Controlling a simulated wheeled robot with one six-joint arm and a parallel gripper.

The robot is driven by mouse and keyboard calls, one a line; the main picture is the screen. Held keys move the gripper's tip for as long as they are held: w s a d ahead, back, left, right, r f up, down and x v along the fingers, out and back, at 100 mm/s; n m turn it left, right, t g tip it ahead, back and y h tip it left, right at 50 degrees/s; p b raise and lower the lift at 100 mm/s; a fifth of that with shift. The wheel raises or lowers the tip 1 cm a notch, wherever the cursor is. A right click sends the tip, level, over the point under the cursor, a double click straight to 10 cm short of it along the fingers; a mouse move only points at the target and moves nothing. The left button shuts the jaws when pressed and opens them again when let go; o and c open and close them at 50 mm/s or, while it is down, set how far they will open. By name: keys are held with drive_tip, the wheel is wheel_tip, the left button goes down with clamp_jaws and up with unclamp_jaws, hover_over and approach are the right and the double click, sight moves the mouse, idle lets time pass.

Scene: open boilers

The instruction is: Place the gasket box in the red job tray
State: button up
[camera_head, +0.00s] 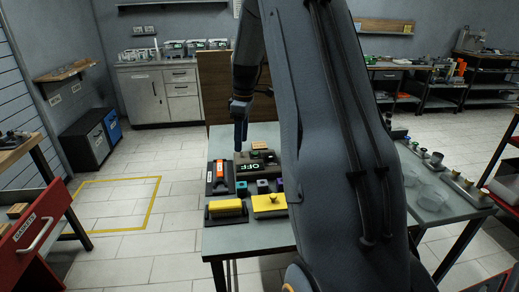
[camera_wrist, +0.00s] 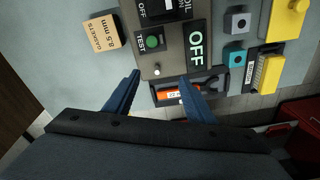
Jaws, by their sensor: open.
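The gasket box (camera_wrist: 103,33) is a small tan box with an "8.5 mm" label, lying on the grey table at the upper left of the wrist view. In the head view a small tan block behind the switch panel (camera_head: 259,145) appears to be the same box. My gripper (camera_wrist: 160,79) is open and empty, its blue fingers apart beside the panel's edge, with the gasket box up and left of them. In the head view my gripper (camera_head: 240,138) hangs low at the table's far left part. I cannot identify the red job tray for sure; a red container (camera_wrist: 300,117) shows at the wrist view's lower right.
The switch panel (camera_wrist: 172,45) stands close to the fingers. An orange-handled tool (camera_head: 220,175), yellow-topped blocks (camera_head: 269,203) and small blocks crowd the near table. A red drawer (camera_head: 38,228) stands open at left. My arm hides the table's right part.

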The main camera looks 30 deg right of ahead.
sight(260, 145)
drive_tip(key=w+d+n, duration=0.1)
drive_tip(key=d, duration=0.3)
drive_tip(key=w+d+n, duration=0.1)
drive_tip(key=d, duration=0.3)
drive_tip(key=w+d+n, duration=0.1)
drive_tip(key=w+d, duration=0.1)
drive_tip(key=d, duration=0.2)
drive_tip(key=shift+f+n, duration=0.2)
drive_tip(key=shift+n, duration=0.2)
drive_tip(key=shift+w+a+f+p, duration=0.1)
drive_tip(key=shift+f+p, duration=0.6)
drive_tip(key=shift+f, duration=0.55)
drive_tip(key=shift+w+a+f+p, duration=0.15)
drive_tip(key=shift+f+p, duration=0.5)
drive_tip(key=shift+f, duration=0.6)
drive_tip(key=shift+w+a+f+p, duration=0.1)
drive_tip(key=shift+f+p, duration=0.6)
drive_tip(key=shift+f, duration=0.55)
drive_tip(key=c, duration=0.8)
